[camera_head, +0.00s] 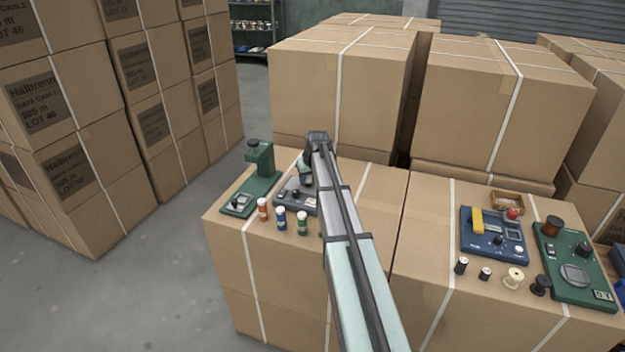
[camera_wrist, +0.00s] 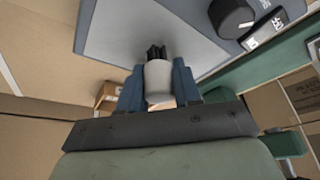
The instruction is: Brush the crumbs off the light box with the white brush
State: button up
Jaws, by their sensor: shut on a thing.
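In the wrist view, my gripper (camera_wrist: 158,76) is shut on the white brush (camera_wrist: 158,88), a short pale cylinder with dark bristles at its far end. The bristles are over the pale grey panel of the light box (camera_wrist: 108,30); I cannot tell whether they touch it. In the head view, the light box (camera_head: 292,196) lies on the left carton, partly hidden by my arm. My gripper (camera_head: 306,172) is at its back part, and the brush is hidden there. I can make out no crumbs in either view.
An orange spool (camera_head: 263,209), a blue spool (camera_head: 281,218) and a green spool (camera_head: 302,223) stand before the light box. A green device (camera_head: 258,180) stands left of it. The right carton holds a blue device (camera_head: 490,240), another green device (camera_head: 575,265) and several spools. Tall cartons rise behind.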

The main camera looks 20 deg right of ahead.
aim_at(314, 185)
jog(key=shift+w+a+f, duration=0.1)
jog(key=shift+w+a, duration=0.25)
jog(key=shift+s, duration=0.1)
jog(key=shift+s+d+f, duration=0.15)
jog(key=shift+s+d, duration=0.6)
jog(key=shift+s+d+f, duration=0.15)
jog(key=shift+s+d, duration=0.55)
grip_shut()
jog(key=shift+w+r, duration=0.15)
jog(key=shift+r, duration=2.95)
notch_tip(314, 185, up, 3)
jog(key=shift+r, duration=0.1)
